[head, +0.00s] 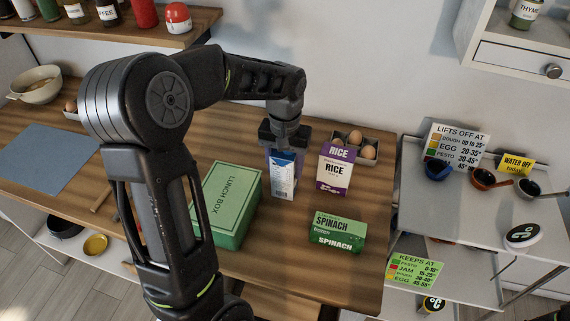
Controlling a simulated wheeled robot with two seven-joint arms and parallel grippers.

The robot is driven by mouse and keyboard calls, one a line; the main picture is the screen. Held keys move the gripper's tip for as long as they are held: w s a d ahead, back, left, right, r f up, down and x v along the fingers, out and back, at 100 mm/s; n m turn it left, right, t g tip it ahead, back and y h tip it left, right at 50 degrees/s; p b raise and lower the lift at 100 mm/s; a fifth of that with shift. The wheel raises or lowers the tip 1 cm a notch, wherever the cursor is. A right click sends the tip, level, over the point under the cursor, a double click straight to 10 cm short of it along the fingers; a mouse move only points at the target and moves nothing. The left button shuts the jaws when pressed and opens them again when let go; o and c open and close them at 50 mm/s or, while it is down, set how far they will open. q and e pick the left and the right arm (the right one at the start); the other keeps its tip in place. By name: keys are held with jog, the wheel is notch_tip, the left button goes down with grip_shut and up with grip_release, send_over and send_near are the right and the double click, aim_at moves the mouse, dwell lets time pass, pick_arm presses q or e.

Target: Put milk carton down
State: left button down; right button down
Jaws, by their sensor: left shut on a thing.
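The milk carton (283,180) is a small blue and white box, upright over the wooden table, between the green lunch box and the rice box. My left gripper (284,152) comes down from above and is shut on its top. I cannot tell whether the carton's bottom touches the table. My right gripper is not in view.
The green lunch box (229,203) is left of the carton. The rice box (335,169), an egg tray (371,162) and the spinach box (338,231) are to the right. Bare table (285,240) lies in front. A white shelf unit (460,215) stands at right.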

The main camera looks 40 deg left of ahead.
pick_arm(q)
jog(key=shift+f, duration=0.1)
jog(key=c, duration=0.5)
grip_release()
notch_tip(320, 180, up, 12)
jog(key=shift+r+b, duration=0.2)
jog(key=shift+b, duration=0.25)
jog(key=shift+o, duration=0.3)
jog(key=shift+f, duration=0.1)
